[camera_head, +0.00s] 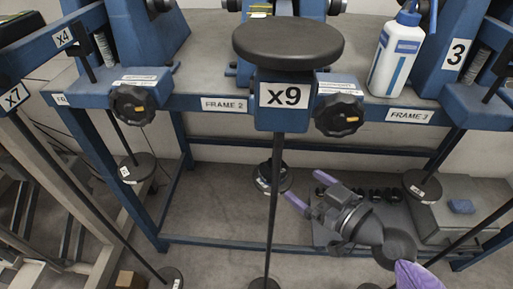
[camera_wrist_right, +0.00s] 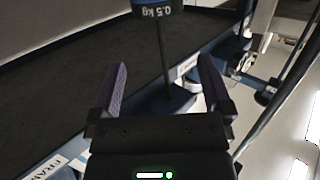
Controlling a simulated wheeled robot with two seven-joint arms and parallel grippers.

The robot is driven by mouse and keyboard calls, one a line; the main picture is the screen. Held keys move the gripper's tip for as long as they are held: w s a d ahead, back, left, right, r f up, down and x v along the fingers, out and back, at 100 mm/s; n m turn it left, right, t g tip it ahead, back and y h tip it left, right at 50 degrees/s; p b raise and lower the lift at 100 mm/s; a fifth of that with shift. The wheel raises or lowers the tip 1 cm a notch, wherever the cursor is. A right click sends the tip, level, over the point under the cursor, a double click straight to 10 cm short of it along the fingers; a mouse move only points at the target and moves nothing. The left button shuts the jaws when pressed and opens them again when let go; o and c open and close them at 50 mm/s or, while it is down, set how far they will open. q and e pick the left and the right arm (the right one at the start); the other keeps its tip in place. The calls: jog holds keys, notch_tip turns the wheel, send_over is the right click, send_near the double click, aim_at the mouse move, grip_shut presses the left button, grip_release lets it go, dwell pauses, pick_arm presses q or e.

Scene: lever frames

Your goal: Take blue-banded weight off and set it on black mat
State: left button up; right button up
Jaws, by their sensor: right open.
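A dark weight (camera_head: 264,184) with some blue on it hangs low on the rod under the x9 lever of frame 2. In the right wrist view a dark weight marked 0.5 kg (camera_wrist_right: 157,11) shows on a rod at the top edge. My right gripper (camera_head: 304,184) is open and empty just right of the blue-marked weight, apart from it. In the wrist view its purple fingers (camera_wrist_right: 165,82) are spread, with the rod showing between them farther off. The black mat (camera_head: 322,236) lies low behind my right arm, partly hidden. My left gripper is not in view.
Several small black pieces (camera_head: 385,194) stand at the mat's back. A grey box (camera_head: 465,222) with a blue block (camera_head: 461,206) is to the right. Other hanging weights (camera_head: 138,168) (camera_head: 422,186) flank frame 2. A white bottle (camera_head: 396,52) stands on the table above.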

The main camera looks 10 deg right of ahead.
aim_at(283, 178)
jog(key=w+f, duration=0.1)
jog(key=w+a+f+b, duration=0.1)
jog(key=w+a+f, duration=0.1)
jog(key=w, duration=0.1)
jog(key=shift+b, duration=0.35)
jog(key=x, duration=0.3)
jog(key=b+x, duration=0.1)
jog(key=shift+a+f, duration=0.15)
jog(key=shift+f, duration=0.15)
jog(key=shift+w+a, duration=0.15)
jog(key=shift+w, duration=0.2)
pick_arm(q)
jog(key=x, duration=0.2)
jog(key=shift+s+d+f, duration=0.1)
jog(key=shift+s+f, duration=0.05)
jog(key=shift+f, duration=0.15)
pick_arm(e)
jog(key=shift+c, duration=0.3)
jog(key=c, duration=1.2)
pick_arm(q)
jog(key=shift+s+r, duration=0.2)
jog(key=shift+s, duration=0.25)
pick_arm(e)
jog(key=shift+o, duration=0.2)
jog(key=shift+r, duration=0.1)
